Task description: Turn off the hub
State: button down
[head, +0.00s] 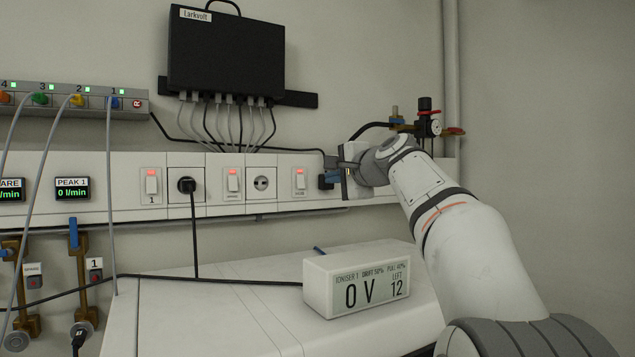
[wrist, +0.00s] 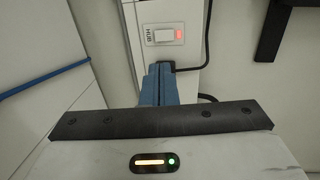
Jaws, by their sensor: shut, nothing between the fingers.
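In the wrist view a white rocker switch (wrist: 163,36) labelled HUB, with a lit red lamp, sits on the white wall panel. In the head view a switch (head: 300,181) with a lit red lamp sits just left of my gripper; its label is too small to read there. My gripper (head: 327,179) is at the right end of the panel. Its blue fingers also show in the wrist view (wrist: 159,69), shut with nothing between them and appearing slightly apart from the switch. A black Larkvolt box (head: 228,52) with several plugged-in cables hangs above.
Left on the panel are two more red-lit switches (head: 151,184) (head: 233,182), a socket with a black plug (head: 187,185) and an empty socket (head: 261,184). A black cable (wrist: 205,50) runs near my fingertips. A regulator (head: 428,120) stands right. A display box (head: 357,284) sits below.

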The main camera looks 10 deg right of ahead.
aim_at(301, 185)
jog(key=p+x, duration=0.5)
jog(key=x, duration=0.8)
jog(key=shift+w, duration=0.25)
jog(key=shift+f, duration=0.1)
